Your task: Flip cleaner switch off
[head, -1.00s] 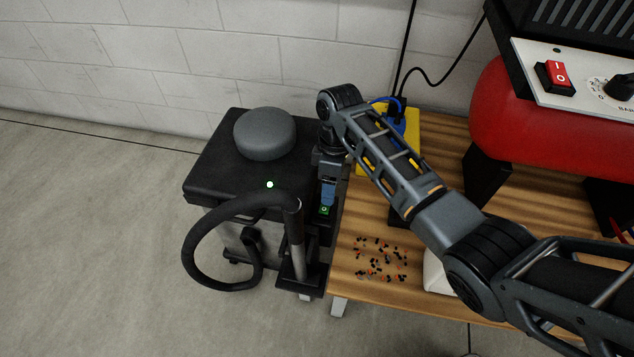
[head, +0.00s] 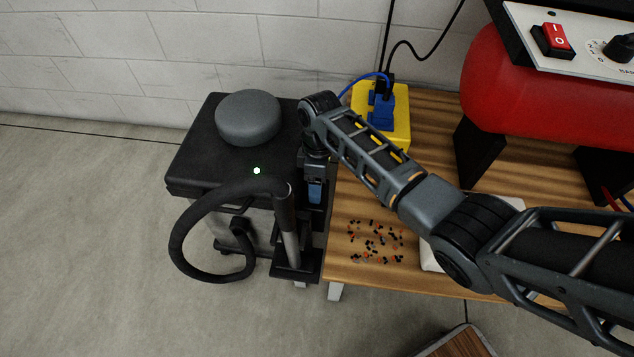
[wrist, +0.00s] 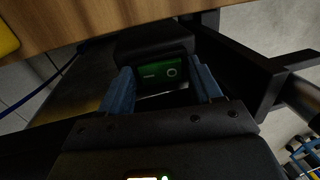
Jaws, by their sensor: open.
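The cleaner (head: 195,165) is a dark box with a round grey cap (head: 248,117), a black hose and a small lit green-white light (head: 257,171) at its front edge. Its green switch (wrist: 158,72), marked with a dash and a circle, sits in a black housing (wrist: 150,42) in the wrist view. My gripper (head: 315,192) points down at the right side of the cleaner, beside the bench. In the wrist view my gripper (wrist: 163,86) is open, with one blue finger on each side of the green switch. I cannot tell whether the fingers touch it. In the head view the switch is hidden.
A wooden bench (head: 345,285) stands right of the cleaner, with scattered orange and black bits (head: 375,240), a yellow box with blue plugs (head: 400,105) and a red tank (head: 520,95). A grey pipe (head: 287,225) rises near the gripper. Floor at left is clear.

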